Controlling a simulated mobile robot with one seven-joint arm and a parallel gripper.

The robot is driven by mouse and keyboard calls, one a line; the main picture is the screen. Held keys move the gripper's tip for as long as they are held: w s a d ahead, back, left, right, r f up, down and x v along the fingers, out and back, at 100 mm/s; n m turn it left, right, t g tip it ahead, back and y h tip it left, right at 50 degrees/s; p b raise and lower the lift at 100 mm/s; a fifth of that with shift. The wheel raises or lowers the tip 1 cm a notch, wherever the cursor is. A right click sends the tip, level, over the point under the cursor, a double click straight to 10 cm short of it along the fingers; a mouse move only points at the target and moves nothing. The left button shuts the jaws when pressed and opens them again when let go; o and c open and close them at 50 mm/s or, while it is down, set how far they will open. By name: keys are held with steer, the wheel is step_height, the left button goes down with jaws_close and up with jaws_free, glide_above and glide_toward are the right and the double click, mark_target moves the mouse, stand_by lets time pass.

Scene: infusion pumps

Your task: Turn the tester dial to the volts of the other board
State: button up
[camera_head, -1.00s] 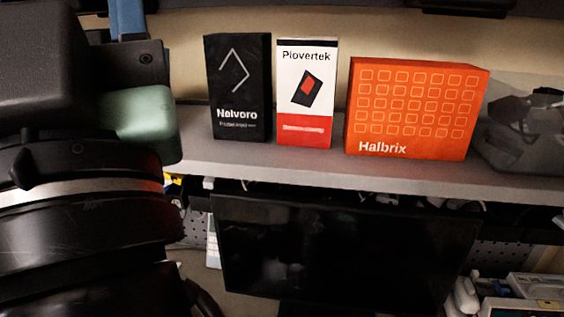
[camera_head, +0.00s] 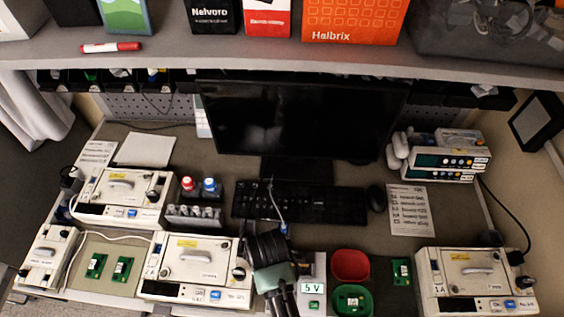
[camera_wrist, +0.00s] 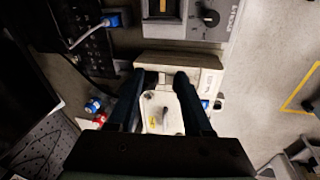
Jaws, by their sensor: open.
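The grey tester (camera_head: 320,265) stands at the front middle of the bench. A small display on it (camera_head: 313,287) reads 5 V. In the wrist view the tester (camera_wrist: 185,32) is at the top, with a round black dial (camera_wrist: 210,17) on its face. The dial's setting is too small to read. My gripper (camera_wrist: 163,78) is open and empty, apart from the dial, over a white pump (camera_wrist: 165,110). In the head view my arm comes down just left of the display. Green boards lie left (camera_head: 96,265), (camera_head: 121,269) and right (camera_head: 401,271); another is in the green bowl (camera_head: 352,312).
A red bowl (camera_head: 350,265) stands behind the green one. White pumps stand at left (camera_head: 125,197), front (camera_head: 198,268) and right (camera_head: 475,281). Behind are a keyboard (camera_head: 318,204), a monitor (camera_head: 300,120) and a printed sheet (camera_head: 410,210). A boxed shelf (camera_head: 170,50) overhangs the back.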

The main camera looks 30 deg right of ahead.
steer(key=s+f+g, duration=0.1)
steer(key=s, duration=0.1)
steer(key=s+f, duration=0.1)
steer(key=s, duration=0.2)
steer(key=s+f+n+g, duration=0.1)
steer(key=s, duration=0.1)
steer(key=shift+s+d+f+g+p, duration=0.2)
steer(key=shift+d+g+p, duration=0.1)
steer(key=shift+d+p, duration=0.1)
steer(key=shift+s+f, duration=0.2)
steer(key=shift+f, duration=0.05)
step_height(320, 180, down, 7)
steer(key=b, duration=0.8)
steer(key=shift+w+a, duration=0.1)
steer(key=shift+r+p, duration=0.3)
steer(key=shift+r, duration=0.15)
steer(key=shift+c, duration=1.1)
jaws_close()
